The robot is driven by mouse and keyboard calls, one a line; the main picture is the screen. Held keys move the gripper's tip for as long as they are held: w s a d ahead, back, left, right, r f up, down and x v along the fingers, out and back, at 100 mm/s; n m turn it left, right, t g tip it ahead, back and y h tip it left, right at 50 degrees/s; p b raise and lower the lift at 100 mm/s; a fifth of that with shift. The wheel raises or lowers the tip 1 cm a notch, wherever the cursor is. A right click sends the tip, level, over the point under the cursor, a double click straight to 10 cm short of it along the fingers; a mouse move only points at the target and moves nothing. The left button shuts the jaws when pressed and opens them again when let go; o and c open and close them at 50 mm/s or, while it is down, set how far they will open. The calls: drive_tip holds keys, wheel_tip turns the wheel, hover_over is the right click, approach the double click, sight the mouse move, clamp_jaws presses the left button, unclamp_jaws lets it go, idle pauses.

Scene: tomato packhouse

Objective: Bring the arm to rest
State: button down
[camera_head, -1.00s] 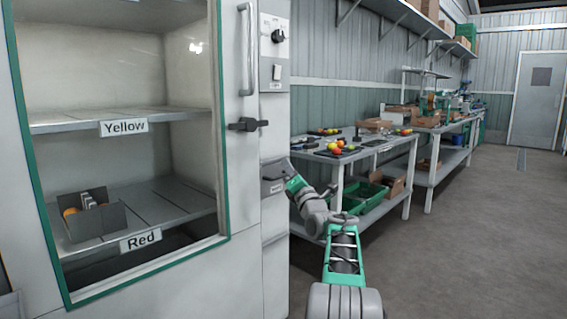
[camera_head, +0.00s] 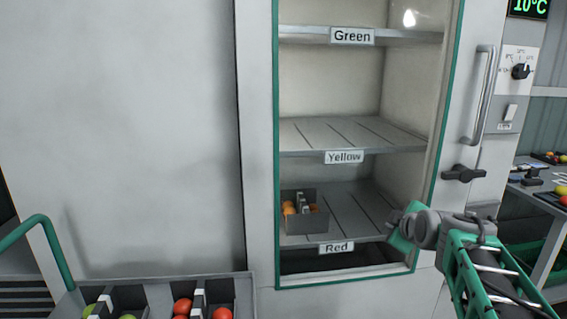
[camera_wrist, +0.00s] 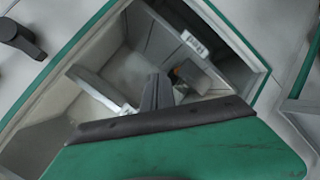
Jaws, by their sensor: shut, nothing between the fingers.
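My arm reaches in from the lower right in the head view. Its green-and-grey end, my gripper (camera_head: 400,232), is in front of the lower right corner of the cabinet opening, beside the Red shelf (camera_head: 365,215). The fingers are hard to make out there. In the wrist view the dark fingers of my gripper (camera_wrist: 157,92) are together, with nothing held, and point toward the cabinet interior. I cannot tell whether my gripper touches the cabinet frame (camera_head: 425,215).
A grey box (camera_head: 312,222) with orange fruit stands on the Red shelf. The Yellow shelf (camera_head: 300,135) is empty. A door handle (camera_head: 483,95) and dark latch (camera_head: 463,173) are on the right. A tray (camera_head: 243,285) of tomatoes is at lower left; a worktable (camera_head: 525,180) is at far right.

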drive_tip(key=s+a+m+g+p, duration=0.3)
drive_tip(key=s+a+p, duration=0.1)
drive_tip(key=s, duration=0.5)
drive_tip(key=s+a+m+g+p, duration=0.3)
drive_tip(key=s+a+m+p, duration=0.1)
drive_tip(key=s, duration=0.6)
drive_tip(key=s+a+m+g+p, duration=0.2)
drive_tip(key=s+a+p, duration=0.4)
drive_tip(key=s, duration=0.3)
drive_tip(key=shift+s+r+m+g+y, duration=0.3)
drive_tip(key=shift+m+g+y, duration=0.1)
drive_tip(key=shift+m, duration=0.4)
drive_tip(key=c, duration=2.1)
unclamp_jaws()
drive_tip(key=shift+a, duration=0.1)
drive_tip(key=shift+c, duration=0.2)
